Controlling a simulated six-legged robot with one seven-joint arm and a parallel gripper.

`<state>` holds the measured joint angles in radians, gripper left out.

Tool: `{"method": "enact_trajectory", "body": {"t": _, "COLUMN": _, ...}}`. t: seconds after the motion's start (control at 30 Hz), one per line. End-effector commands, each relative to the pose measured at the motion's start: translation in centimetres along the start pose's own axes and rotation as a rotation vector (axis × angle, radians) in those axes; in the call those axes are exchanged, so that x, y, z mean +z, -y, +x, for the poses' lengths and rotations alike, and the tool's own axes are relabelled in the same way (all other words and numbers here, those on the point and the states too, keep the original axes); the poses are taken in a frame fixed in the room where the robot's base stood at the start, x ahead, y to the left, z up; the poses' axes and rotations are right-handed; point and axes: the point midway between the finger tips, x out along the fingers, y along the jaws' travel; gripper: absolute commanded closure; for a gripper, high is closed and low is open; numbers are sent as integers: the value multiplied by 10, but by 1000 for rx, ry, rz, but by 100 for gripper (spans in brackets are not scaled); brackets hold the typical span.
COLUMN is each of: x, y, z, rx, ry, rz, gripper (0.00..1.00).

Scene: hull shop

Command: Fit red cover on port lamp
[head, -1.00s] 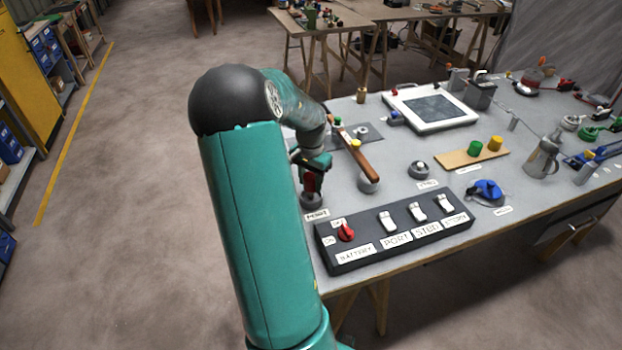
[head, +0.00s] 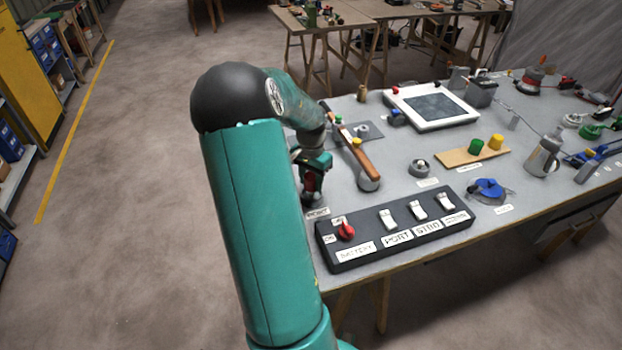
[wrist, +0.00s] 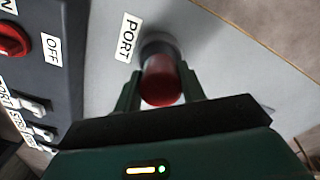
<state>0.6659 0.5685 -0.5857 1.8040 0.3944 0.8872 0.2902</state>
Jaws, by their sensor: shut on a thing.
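The red cover (wrist: 162,82) is between my gripper's two fingers (wrist: 161,90) in the wrist view; they are shut on it. In the head view my gripper (head: 312,178) points down at the table's near left corner, over the port lamp (head: 312,199). The cover shows there as a small red patch. I cannot tell whether the cover is fully seated, as the fingers hide the join.
A black switch panel (head: 350,262) with a red battery knob (head: 346,231) lies close to the right of the lamp in the head view. A wooden-handled tool (head: 357,150) stands behind it. Another lamp base (head: 419,168) and a board with green and yellow covers (head: 458,159) are farther right.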

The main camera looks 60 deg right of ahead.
Motion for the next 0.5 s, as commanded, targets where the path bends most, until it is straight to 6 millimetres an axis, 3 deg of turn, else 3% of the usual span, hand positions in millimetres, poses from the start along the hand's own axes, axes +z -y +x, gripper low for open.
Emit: {"method": "enact_trajectory", "body": {"t": 0.5, "x": 0, "y": 0, "z": 8, "rx": 0, "ry": 0, "rz": -1, "gripper": 81}}
